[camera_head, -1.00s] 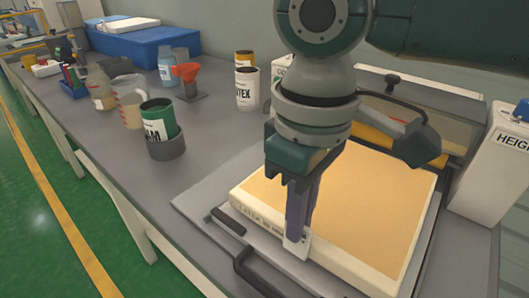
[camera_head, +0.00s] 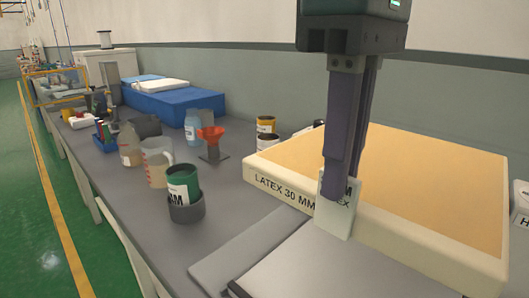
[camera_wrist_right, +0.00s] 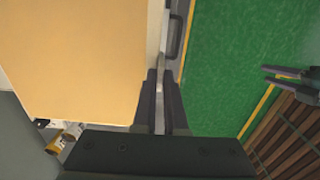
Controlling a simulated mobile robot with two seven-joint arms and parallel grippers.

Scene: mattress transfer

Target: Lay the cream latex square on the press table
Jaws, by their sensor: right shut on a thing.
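The cream latex square (camera_head: 410,180) is a thick slab with a tan top and black lettering on its front side. It is at the right of the head view and also fills the left of the wrist view (camera_wrist_right: 75,60). My right gripper (camera_head: 342,180) is shut on its front edge, at a white tab. The slab appears raised above the grey press table (camera_head: 330,270); the gap under it is hard to see. My left gripper (camera_wrist_right: 275,75) shows only at the right of the wrist view, with its two fingers apart and empty.
A yellow-banded can (camera_head: 266,124) stands close behind the slab. A blue block (camera_head: 180,102) lies farther back.

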